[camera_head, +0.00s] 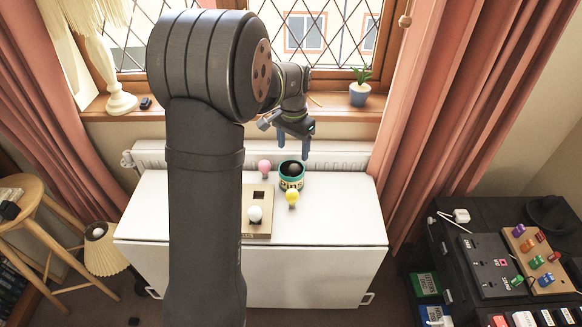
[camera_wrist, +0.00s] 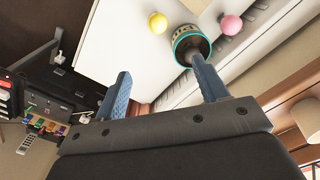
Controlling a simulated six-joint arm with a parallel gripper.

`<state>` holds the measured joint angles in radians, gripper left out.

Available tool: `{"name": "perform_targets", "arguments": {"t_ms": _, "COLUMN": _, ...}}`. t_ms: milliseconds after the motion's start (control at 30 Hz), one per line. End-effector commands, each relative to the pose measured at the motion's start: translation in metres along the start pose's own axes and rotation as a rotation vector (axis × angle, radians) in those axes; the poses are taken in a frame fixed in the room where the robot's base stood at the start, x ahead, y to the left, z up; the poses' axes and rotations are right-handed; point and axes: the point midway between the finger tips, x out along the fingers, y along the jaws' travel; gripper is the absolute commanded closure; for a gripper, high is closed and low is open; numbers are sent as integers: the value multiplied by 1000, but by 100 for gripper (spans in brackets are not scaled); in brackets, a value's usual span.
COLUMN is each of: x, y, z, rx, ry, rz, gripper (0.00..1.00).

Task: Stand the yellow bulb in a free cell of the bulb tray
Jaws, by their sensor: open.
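The yellow bulb (camera_head: 292,197) is on the white cabinet top, right of the bulb tray and apart from it. It also shows in the wrist view (camera_wrist: 158,22). The tan bulb tray (camera_head: 265,229) is partly hidden behind my arm. A white bulb (camera_head: 255,214) stands in its near part, and a dark empty cell (camera_head: 259,194) shows behind that bulb. My gripper (camera_head: 293,146) is open and empty, above and behind the yellow bulb near the window side. Its two blue fingers also show in the wrist view (camera_wrist: 165,82).
A teal tin (camera_head: 291,184) with a dark ball-like top stands just behind the yellow bulb. A pink bulb (camera_head: 264,167) is left of the tin. The right side of the white cabinet top (camera_head: 343,214) is clear. A potted plant (camera_head: 360,92) stands on the windowsill.

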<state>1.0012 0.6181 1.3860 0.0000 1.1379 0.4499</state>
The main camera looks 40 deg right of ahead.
Motion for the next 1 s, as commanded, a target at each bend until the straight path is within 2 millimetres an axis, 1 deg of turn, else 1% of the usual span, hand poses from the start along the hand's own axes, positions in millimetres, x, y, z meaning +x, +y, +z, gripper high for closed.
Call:
{"name": "perform_targets", "arguments": {"t_ms": 33, "x": 15, "y": 0, "z": 1, "rx": -93, "ry": -5, "rz": 2, "gripper": 34}}
{"name": "perform_targets", "arguments": {"t_ms": 200, "x": 54, "y": 2, "z": 4, "rx": -411, "ry": -3, "rz": 1, "gripper": 34}}
{"name": "perform_targets", "arguments": {"t_ms": 300, "x": 69, "y": 3, "z": 6, "rx": -544, "ry": -2, "rz": 0, "gripper": 34}}
{"name": "perform_targets", "arguments": {"t_ms": 400, "x": 78, "y": 3, "z": 7, "rx": -626, "ry": 0, "rz": 0, "gripper": 34}}
{"name": "perform_targets", "arguments": {"t_ms": 500, "x": 83, "y": 4, "z": 8, "rx": -663, "ry": 0, "rz": 0, "gripper": 34}}
{"name": "perform_targets", "arguments": {"t_ms": 667, "x": 92, "y": 4, "z": 8, "rx": -669, "ry": -1, "rz": 0, "gripper": 34}}
{"name": "perform_targets", "arguments": {"t_ms": 1000, "x": 131, "y": 4, "z": 8, "rx": -667, "ry": -3, "rz": 1, "gripper": 34}}
